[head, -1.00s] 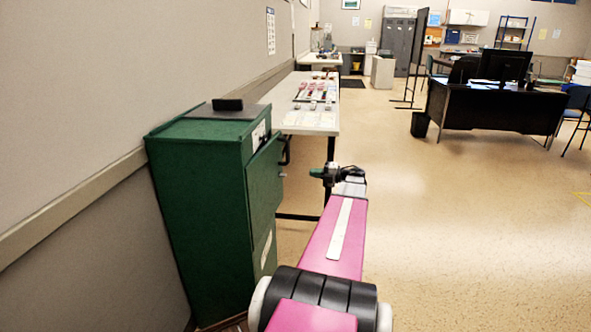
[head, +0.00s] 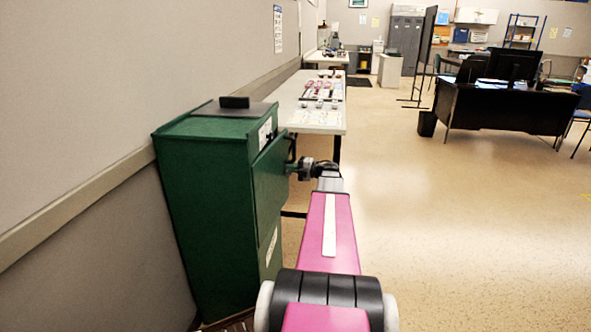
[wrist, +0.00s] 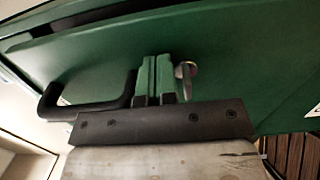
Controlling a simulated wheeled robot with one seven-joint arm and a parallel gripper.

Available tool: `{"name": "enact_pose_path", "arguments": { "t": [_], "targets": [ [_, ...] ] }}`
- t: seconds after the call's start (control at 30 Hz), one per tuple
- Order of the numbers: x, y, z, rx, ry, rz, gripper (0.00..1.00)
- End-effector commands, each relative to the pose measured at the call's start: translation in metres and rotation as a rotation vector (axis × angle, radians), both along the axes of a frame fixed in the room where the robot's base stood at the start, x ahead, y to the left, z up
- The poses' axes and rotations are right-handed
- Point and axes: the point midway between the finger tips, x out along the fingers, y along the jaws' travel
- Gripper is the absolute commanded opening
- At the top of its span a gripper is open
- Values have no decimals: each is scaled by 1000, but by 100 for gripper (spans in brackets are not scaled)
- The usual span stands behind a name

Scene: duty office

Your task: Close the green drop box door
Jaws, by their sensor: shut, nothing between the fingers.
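The green drop box (head: 205,210) stands against the left wall in the head view. My gripper (head: 291,169) is at the door's outer face, near the black handle (head: 292,147). In the wrist view my gripper's fingers (wrist: 156,80) are shut and empty, pointing at the door panel (wrist: 225,60). The black handle (wrist: 90,108) is left of the fingers, and a metal key or latch (wrist: 187,78) is just right of them. Whether the fingertips touch the door, I cannot tell.
A long white table (head: 318,118) with small items runs along the wall behind the box. A black desk (head: 505,108) with monitors and a dark bin (head: 427,124) stand at the right. The floor (head: 450,230) to the right is clear.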

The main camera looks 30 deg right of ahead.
Motion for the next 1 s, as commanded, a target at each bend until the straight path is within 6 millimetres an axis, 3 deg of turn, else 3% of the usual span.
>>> {"name": "enact_pose_path", "arguments": {
  "t": [0.37,0.63,1.0],
  "targets": [
    [4,2,0,0,0,13,0],
    [32,29,0,1,-1,130,0],
    [36,38,0,1,-1,153,0]
  ]
}}
